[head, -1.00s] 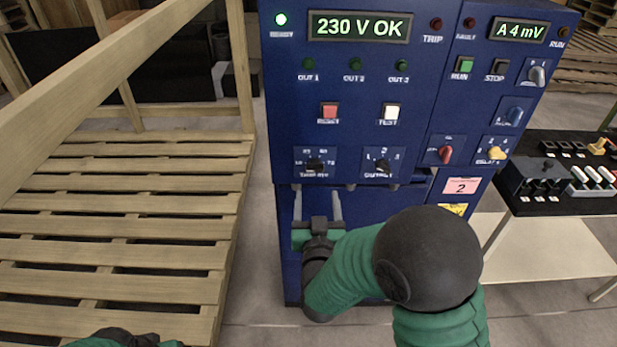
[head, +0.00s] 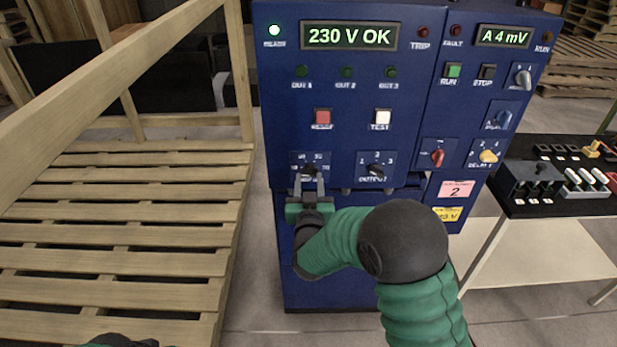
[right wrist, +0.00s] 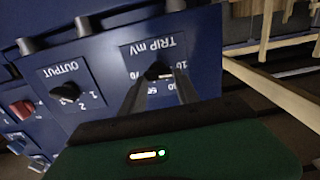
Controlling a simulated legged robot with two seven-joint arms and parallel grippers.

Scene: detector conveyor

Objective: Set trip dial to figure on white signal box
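The trip dial (head: 309,173) is a black knob on the lower left of the blue cabinet (head: 345,240). Its plate reads "TRIP mV", upside down in the right wrist view, where the knob (right wrist: 157,72) shows. Its exact setting is too small to read. My right gripper (head: 309,184) is open, its two fingers pointing at the dial, one on each side; I cannot tell if they touch it. The fingers also show in the right wrist view (right wrist: 158,88). My left gripper (head: 122,340) is barely in view at the bottom edge. I cannot make out a white signal box.
The output dial (head: 376,171) is just right of the trip dial. A red knob (head: 437,157) and a yellow knob (head: 488,156) are further right. Red and white buttons sit above. A wooden pallet structure (head: 120,220) stands left, a table with a black top (head: 560,205) right.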

